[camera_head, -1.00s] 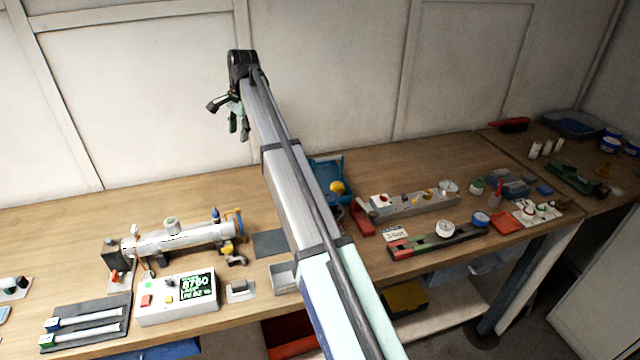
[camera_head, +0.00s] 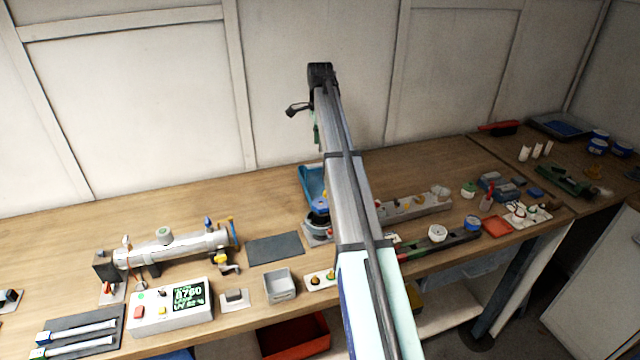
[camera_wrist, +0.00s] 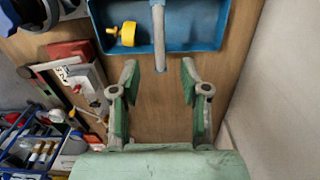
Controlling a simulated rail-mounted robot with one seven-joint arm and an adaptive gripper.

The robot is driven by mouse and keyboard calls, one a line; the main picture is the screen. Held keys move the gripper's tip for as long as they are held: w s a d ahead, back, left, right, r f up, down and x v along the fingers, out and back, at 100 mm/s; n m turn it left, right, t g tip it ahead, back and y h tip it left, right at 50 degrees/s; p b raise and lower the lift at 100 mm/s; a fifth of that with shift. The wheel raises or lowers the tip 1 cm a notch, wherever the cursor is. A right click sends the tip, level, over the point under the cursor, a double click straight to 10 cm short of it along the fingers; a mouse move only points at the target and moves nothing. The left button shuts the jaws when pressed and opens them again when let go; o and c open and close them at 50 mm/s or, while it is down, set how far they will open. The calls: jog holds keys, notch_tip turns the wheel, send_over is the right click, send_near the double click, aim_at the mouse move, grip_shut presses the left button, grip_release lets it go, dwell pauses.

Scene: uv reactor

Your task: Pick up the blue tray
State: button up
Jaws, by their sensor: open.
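The blue tray (camera_head: 311,184) sits at the back of the wooden bench, its right part hidden behind my arm in the head view. In the wrist view the blue tray (camera_wrist: 205,37) lies across the top, cut off by the picture edge. A yellow object (camera_wrist: 126,33) and a grey rod (camera_wrist: 159,42) show in it; the rod's end extends past the tray's near rim. My gripper (camera_wrist: 160,70) is open and empty, its green fingers apart below the tray's near rim in the picture. In the head view my gripper (camera_head: 316,133) is raised in front of the back wall.
A dark round device with a blue top (camera_head: 319,208) stands right in front of the tray. A dark mat (camera_head: 275,248) and a grey bin (camera_head: 280,286) lie left of it. A metal cylinder (camera_head: 175,248) is farther left. The wall (camera_wrist: 287,90) is close on the right in the wrist view.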

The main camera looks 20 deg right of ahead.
aim_at(320, 165)
notch_tip(320, 165, down, 4)
jog(key=shift+f+p, duration=0.15)
jog(key=shift+p, duration=0.3)
jog(key=shift+f+p, duration=1.25)
jog(key=shift+f, duration=1.35)
grip_shut()
